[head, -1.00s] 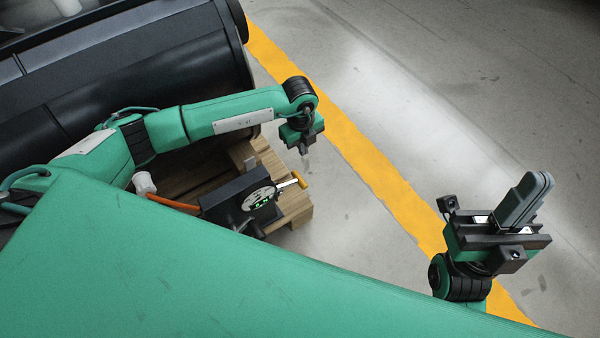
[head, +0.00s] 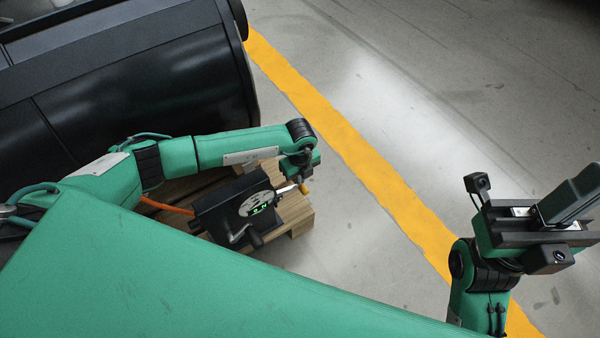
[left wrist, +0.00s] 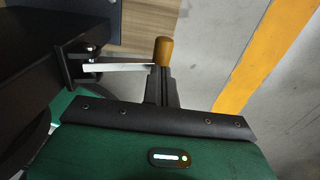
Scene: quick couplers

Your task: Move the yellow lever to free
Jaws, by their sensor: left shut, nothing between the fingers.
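The lever has a silver arm (head: 287,188) and a yellow handle (head: 304,187). It sticks out to the right from a black box-shaped device. In the left wrist view the yellow handle (left wrist: 164,50) stands at the end of the silver arm (left wrist: 120,67), just beyond my fingertips. My left gripper (left wrist: 162,74) is shut and empty, its tips right at the handle's base. I cannot tell whether they touch. In the head view the left gripper (head: 301,176) is over the lever and partly hides it. My right gripper (head: 570,203) looks shut and empty, far from the device.
A large black machine stands behind. Floor to the right is clear.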

